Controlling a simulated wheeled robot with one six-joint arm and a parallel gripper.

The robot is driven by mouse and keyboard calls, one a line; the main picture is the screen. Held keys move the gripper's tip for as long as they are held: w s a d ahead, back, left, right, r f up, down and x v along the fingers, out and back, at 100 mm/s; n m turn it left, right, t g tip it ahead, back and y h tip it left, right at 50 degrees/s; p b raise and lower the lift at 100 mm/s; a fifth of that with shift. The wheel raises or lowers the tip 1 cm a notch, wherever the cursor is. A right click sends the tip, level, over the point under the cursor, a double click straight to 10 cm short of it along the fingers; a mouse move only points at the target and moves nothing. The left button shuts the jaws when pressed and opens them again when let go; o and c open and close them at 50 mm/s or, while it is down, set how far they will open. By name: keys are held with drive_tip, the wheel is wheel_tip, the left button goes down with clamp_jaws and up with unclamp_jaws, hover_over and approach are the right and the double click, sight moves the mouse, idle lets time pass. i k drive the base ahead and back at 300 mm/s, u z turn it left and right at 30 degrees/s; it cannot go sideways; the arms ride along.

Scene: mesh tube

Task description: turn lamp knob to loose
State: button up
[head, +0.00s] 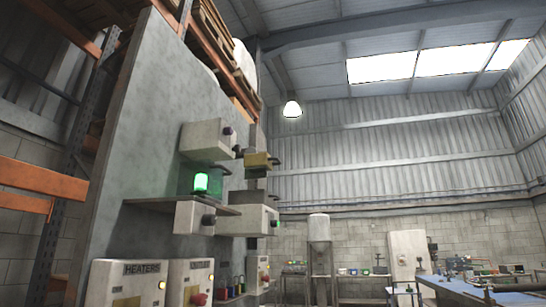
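A lit green lamp (201,182) stands on a shelf on the grey panel. Below it a pale box (187,218) carries a dark knob (208,220) on its right face. Above it another pale box (203,138) carries dark knobs (228,130). Lower down, a box with a red knob (199,299) has a label too small to read. I cannot tell which of these is the lamp knob, or any knob's setting. My gripper is not in view.
The tall grey panel (133,130) fills the left side, with orange racking (35,180) behind it. A box labelled HEATERS (128,285) is at its lower left. A blue-topped bench (455,290) stands at right. Open space lies between panel and bench.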

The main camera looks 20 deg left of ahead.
sight(237, 148)
drive_tip(key=u, duration=0.15)
drive_tip(key=i, duration=0.85)
drive_tip(key=u, duration=0.35)
